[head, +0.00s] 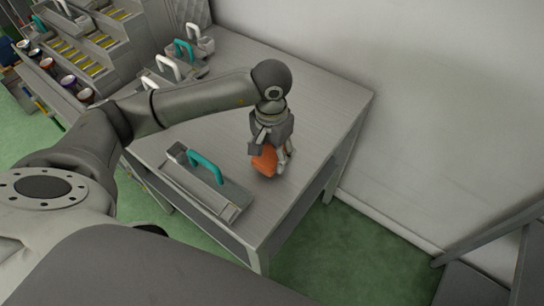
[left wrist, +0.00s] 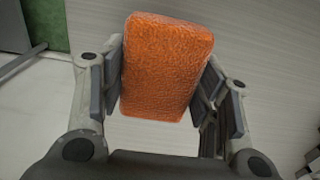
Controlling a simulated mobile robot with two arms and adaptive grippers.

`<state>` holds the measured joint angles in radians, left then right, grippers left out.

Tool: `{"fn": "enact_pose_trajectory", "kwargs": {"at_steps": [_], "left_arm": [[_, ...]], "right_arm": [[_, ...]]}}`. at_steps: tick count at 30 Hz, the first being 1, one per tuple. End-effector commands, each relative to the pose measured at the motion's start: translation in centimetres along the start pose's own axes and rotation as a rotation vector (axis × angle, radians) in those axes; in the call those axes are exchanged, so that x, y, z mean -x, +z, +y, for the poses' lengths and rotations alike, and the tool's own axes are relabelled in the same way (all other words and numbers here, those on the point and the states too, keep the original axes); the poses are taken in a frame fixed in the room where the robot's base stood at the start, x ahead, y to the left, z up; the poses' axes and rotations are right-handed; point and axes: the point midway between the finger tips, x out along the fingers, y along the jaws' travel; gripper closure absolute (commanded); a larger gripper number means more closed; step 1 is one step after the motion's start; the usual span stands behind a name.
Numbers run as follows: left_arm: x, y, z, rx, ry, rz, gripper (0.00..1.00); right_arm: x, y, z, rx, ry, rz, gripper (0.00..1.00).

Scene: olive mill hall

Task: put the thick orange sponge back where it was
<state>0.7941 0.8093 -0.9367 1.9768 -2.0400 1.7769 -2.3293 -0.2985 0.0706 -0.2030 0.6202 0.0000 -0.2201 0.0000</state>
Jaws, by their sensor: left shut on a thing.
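The thick orange sponge (head: 264,161) is held in my left gripper (head: 272,156), over the right part of a grey table (head: 325,105). I cannot tell whether its lower edge touches the tabletop. In the left wrist view the sponge (left wrist: 166,68) sits between the two dark finger pads of the left gripper (left wrist: 163,88), with its broad, rough face towards the camera. The left gripper is shut on it. My right gripper is not in view.
A grey box with a teal handle (head: 184,181) lies left of the sponge near the table's front edge. Several more handled pieces (head: 185,53) stand at the back left, beside a stepped rack (head: 92,42). A pale wall (head: 440,110) is to the right. The tabletop around the sponge is bare.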

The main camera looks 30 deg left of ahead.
Motion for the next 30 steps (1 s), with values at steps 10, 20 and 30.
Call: {"fn": "enact_pose_trajectory", "kwargs": {"at_steps": [10,20,30], "left_arm": [[-2.3,0.1,0.2,-0.004,0.003,-0.001,0.65],[-2.6,0.1,0.2,-0.003,0.002,0.000,0.39],[-2.6,0.1,0.2,-0.003,0.002,-0.001,0.21]], "right_arm": [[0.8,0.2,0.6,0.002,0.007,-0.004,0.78],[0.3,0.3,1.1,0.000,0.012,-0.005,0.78],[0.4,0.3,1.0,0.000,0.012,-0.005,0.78]]}}
